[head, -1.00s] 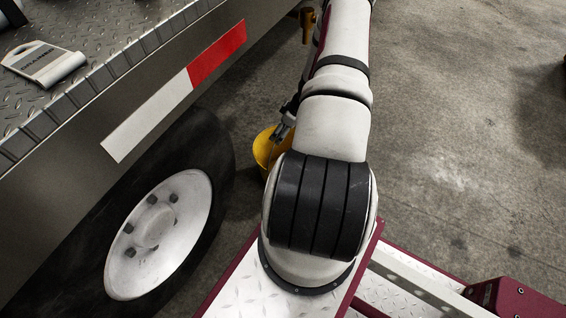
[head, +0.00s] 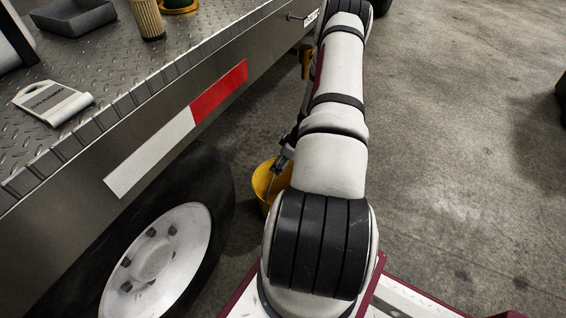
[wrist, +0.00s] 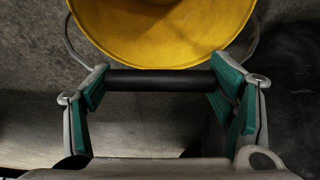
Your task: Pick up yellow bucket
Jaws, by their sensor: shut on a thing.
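The yellow bucket (head: 264,187) is beside the truck's wheel in the head view, partly hidden by my arm. In the wrist view the bucket (wrist: 165,32) fills the top middle, with its wire handle running down both sides to a black grip bar. My gripper (wrist: 160,82) is shut on that handle, with the black bar spanning between its green-padded fingers. In the head view my gripper (head: 281,160) is small and dark at the bucket's rim. I cannot tell whether the bucket's base touches the floor.
The truck's wheel (head: 155,258) and metal side with a red-and-white strip (head: 170,130) stand close on the left. A white tag-like item (head: 55,102), a grey tray (head: 72,17) and a tan cylinder (head: 148,18) are on its deck. The concrete floor (head: 450,150) at right is mostly clear.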

